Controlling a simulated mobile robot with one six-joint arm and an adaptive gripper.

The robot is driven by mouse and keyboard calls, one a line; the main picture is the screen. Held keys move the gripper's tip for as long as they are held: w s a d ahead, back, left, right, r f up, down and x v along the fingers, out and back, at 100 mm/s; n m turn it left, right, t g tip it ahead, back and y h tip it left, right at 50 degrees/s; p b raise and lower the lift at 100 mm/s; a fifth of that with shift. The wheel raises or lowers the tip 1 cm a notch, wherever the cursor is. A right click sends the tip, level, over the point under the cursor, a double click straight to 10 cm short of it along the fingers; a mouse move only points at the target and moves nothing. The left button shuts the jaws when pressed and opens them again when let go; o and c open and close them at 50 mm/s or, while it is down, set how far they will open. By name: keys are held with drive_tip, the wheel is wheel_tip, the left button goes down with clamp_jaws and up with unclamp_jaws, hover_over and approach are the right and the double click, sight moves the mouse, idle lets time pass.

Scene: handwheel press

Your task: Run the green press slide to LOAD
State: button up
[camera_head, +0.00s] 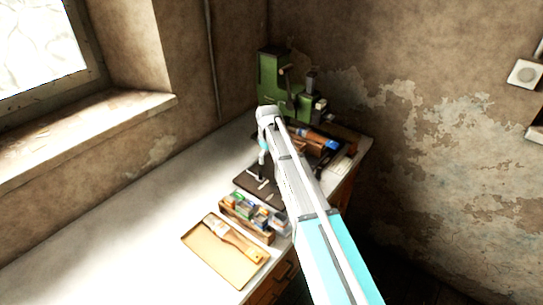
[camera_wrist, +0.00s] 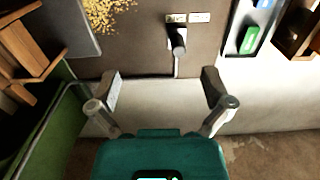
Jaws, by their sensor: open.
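The green press (camera_head: 272,75) stands at the far end of the bench, in the corner, with a dark lever on its front. The slide and any LOAD mark are too small to read. My gripper (camera_head: 262,172) hangs down over a dark board (camera_head: 246,183) in front of the press. In the wrist view my gripper (camera_wrist: 161,88) is open and empty, its fingers wide apart.
The pale bench (camera_head: 110,215) is clear on the left. A tan tray (camera_head: 205,255) with a brush and a box of small coloured items (camera_head: 230,207) lie in front. A dark tray (camera_wrist: 250,42) with a green item is at upper right in the wrist view.

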drive_tip(key=r+p, duration=0.2)
hover_over(319, 170)
drive_tip(key=shift+w, duration=0.1)
drive_tip(key=shift+f+b, duration=0.25)
drive_tip(key=shift+b, duration=0.1)
wheel_tip(319, 170, down, 10)
drive_tip(key=b, duration=0.9)
drive_tip(key=shift+r, duration=0.25)
drive_tip(key=c, duration=1.4)
